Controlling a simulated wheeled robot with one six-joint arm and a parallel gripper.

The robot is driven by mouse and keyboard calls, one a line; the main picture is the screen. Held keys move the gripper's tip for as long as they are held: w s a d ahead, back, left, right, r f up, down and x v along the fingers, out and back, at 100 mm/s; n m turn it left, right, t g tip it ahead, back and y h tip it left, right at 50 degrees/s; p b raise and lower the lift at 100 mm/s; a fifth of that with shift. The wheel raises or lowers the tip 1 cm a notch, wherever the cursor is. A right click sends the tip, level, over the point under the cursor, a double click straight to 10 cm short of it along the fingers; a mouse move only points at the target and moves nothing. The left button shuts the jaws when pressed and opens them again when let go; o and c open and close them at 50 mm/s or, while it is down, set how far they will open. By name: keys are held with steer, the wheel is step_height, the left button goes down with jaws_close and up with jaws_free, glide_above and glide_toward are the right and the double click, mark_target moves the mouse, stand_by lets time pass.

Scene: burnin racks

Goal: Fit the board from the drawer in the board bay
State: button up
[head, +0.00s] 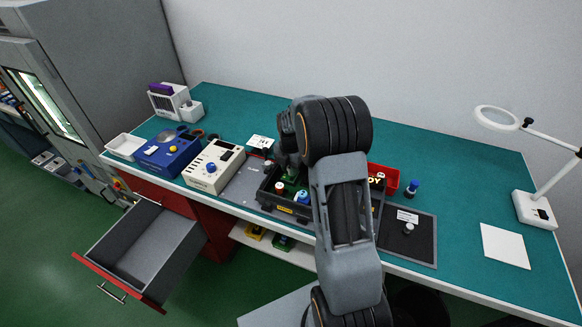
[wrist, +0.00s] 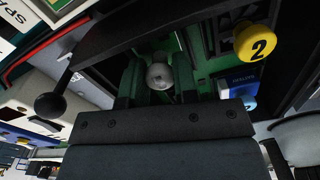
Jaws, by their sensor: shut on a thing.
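The drawer (head: 147,245) at the left stands pulled open and looks empty inside. The dark bay tray (head: 268,197) sits near the front of the bench, with green boards and coloured knobs in it. My gripper (head: 290,172) is low over this tray, partly hidden by my arm. In the wrist view my gripper (wrist: 158,78) is shut on a round grey knob (wrist: 160,75), which seems to belong to a green board (wrist: 157,47). The board's lower edge is hidden, so I cannot tell whether it is seated.
A yellow knob marked 2 (wrist: 255,43) and a blue module (wrist: 238,80) are close beside my gripper. A cream instrument (head: 214,166) and a blue box (head: 166,153) stand left; a red bin (head: 390,179) and dark mat (head: 408,247) right.

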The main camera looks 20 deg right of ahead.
steer(key=o, duration=1)
steer(key=shift+r, duration=0.2)
steer(key=shift+r+p, duration=1.7)
steer(key=shift+r, duration=0.65)
steer(key=shift+r, duration=0.1)
steer(key=shift+r+p, duration=1.35)
steer(key=shift+r, duration=0.55)
